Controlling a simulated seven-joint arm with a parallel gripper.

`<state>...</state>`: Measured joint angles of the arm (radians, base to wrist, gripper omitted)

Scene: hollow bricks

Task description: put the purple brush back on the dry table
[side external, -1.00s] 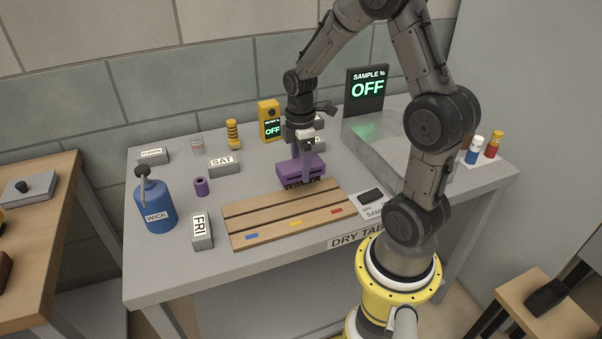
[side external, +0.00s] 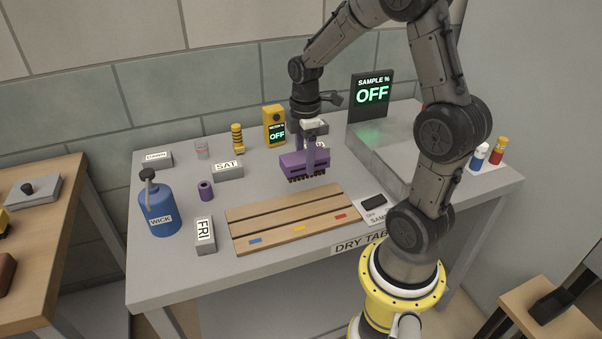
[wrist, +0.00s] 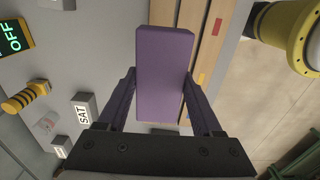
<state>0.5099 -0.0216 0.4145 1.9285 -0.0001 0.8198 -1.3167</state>
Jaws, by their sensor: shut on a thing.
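The purple brush (side external: 298,164) is a block with dark bristles along its underside. My gripper (side external: 310,158) is shut on it, one finger showing across its side. The brush is held level above the grey dry table (side external: 290,268), behind the wooden slatted board, with its bristles clear of the surface. In the wrist view the purple brush (wrist: 163,72) lies between both fingers of my gripper (wrist: 160,100), and the slatted board shows beyond it.
The slatted board (side external: 272,213) bears blue, yellow and red marks. A blue WICK bottle (side external: 159,210), FRI block (side external: 206,237), SAT block (side external: 228,170) and small purple cylinder (side external: 205,190) stand left. A yellow meter (side external: 274,125) stands behind. The table's front left is clear.

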